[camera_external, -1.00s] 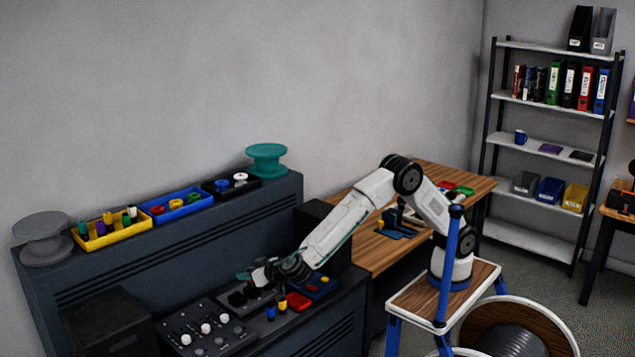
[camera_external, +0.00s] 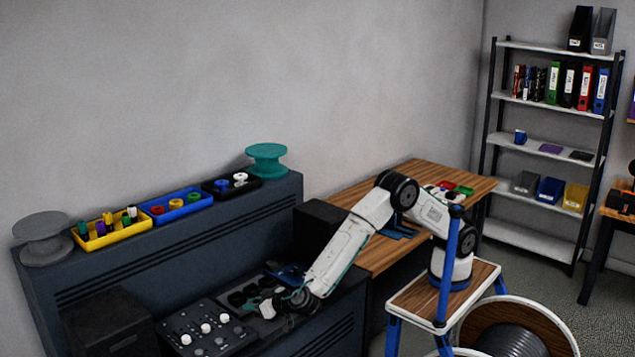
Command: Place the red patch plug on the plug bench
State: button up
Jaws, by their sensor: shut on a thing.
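My gripper (camera_external: 268,309) is low over the front of the dark console, beside the panel with round black sockets (camera_external: 240,296). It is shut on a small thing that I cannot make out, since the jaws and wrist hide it. I cannot see a red patch plug apart from the gripper. I cannot tell for certain which surface is the plug bench. My forearm covers the console top to the right of the gripper.
A control panel with white knobs (camera_external: 206,328) lies left of my gripper. A blue piece (camera_external: 289,272) lies behind my forearm. On the upper ledge stand a yellow tray (camera_external: 100,241), a blue tray (camera_external: 178,211), a black tray (camera_external: 247,189), a grey spool (camera_external: 44,238) and a teal spool (camera_external: 266,159).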

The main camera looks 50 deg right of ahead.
aim_at(255, 316)
jog(key=shift+f, duration=2.35)
jog(key=o, duration=1)
jog(key=shift+f, duration=0.15)
jog(key=v, duration=0.7)
jog(key=shift+s+a+f, duration=0.1)
jog(key=shift+s+f, duration=0.1)
jog(key=shift+f, duration=0.1)
jog(key=shift+c, duration=0.4)
jog(key=shift+s+r, duration=0.1)
jog(key=shift+s, duration=0.25)
jog(key=shift+c, duration=0.8)
